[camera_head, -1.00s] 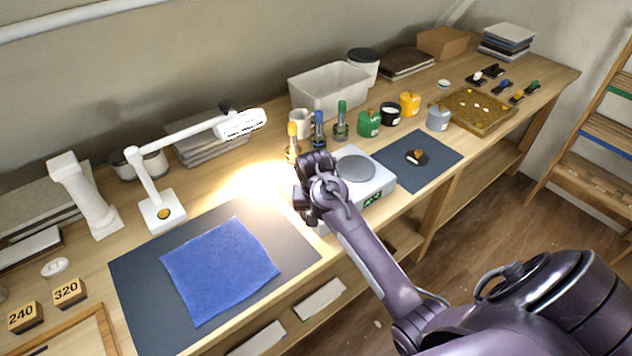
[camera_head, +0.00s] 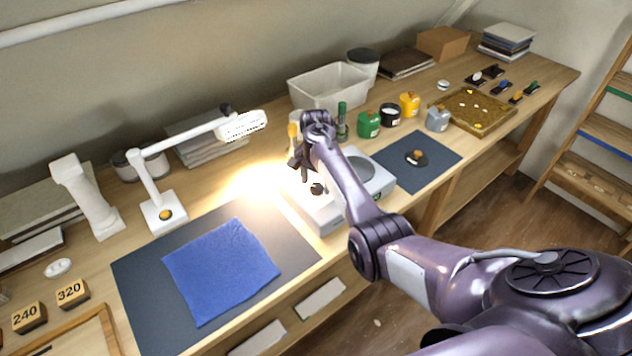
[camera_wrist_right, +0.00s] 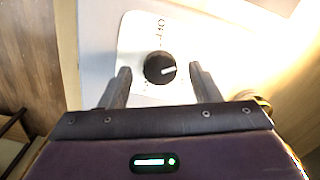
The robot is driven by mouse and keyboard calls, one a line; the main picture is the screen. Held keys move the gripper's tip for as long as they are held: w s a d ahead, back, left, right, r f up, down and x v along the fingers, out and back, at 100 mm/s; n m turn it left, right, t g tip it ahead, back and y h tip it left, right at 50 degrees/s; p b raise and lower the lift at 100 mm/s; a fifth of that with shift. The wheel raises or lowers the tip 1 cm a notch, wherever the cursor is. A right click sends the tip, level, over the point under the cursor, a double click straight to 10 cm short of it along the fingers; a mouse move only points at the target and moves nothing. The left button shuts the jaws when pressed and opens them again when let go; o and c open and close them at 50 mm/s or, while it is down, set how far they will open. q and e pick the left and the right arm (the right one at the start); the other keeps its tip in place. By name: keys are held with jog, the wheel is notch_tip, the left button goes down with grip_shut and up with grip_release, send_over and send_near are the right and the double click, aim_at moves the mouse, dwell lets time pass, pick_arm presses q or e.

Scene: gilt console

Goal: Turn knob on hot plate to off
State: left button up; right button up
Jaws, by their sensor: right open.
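The hot plate (camera_head: 378,178) is a white box with a round grey heating disc, standing on the workbench. Its black knob (camera_head: 317,188) shows at the left part of its top. In the right wrist view the knob (camera_wrist_right: 160,68) has a white pointer line aimed to the right, and an "OFF" mark (camera_wrist_right: 161,28) is printed above it. My right gripper (camera_head: 301,172) is over the hot plate's left part. In the wrist view my open right gripper (camera_wrist_right: 162,80) has one finger on each side of the knob, apart from it. My left gripper is not in view.
A blue cloth (camera_head: 220,270) lies on a dark mat at left. A white lamp (camera_head: 163,212) stands behind it. Bottles with coloured tops (camera_head: 342,122) and coloured jars (camera_head: 369,124) stand behind the hot plate. A dark mat (camera_head: 435,150) lies to its right.

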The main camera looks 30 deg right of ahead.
jog(key=shift+f, duration=0.7)
jog(key=c, duration=1)
